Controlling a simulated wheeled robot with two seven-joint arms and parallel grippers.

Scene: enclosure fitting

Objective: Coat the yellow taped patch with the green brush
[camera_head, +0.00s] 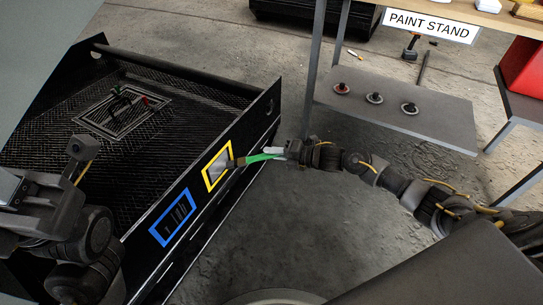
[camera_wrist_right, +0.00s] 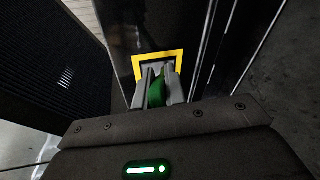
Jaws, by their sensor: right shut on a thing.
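The yellow taped patch (camera_head: 215,165) is on the upright side face of the black enclosure (camera_head: 255,123). Its inside looks light grey in the head view. My right gripper (camera_head: 277,154) is shut on the green brush (camera_head: 258,158), whose head points left at the patch and overlaps its right edge. I cannot tell whether the bristles touch. In the right wrist view the yellow tape (camera_wrist_right: 157,56) shows just beyond my right fingers (camera_wrist_right: 157,85), with the green handle between them; the brush tip is hidden. My left arm is at the left; its fingertips cannot be made out.
A blue taped patch (camera_head: 172,218) with dark slots is left of and below the yellow one. A mesh panel (camera_head: 125,110) holds small items. A grey shelf (camera_head: 440,115) with several round pieces stands right, under the PAINT STAND sign (camera_head: 430,26). Floor right of the enclosure is clear.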

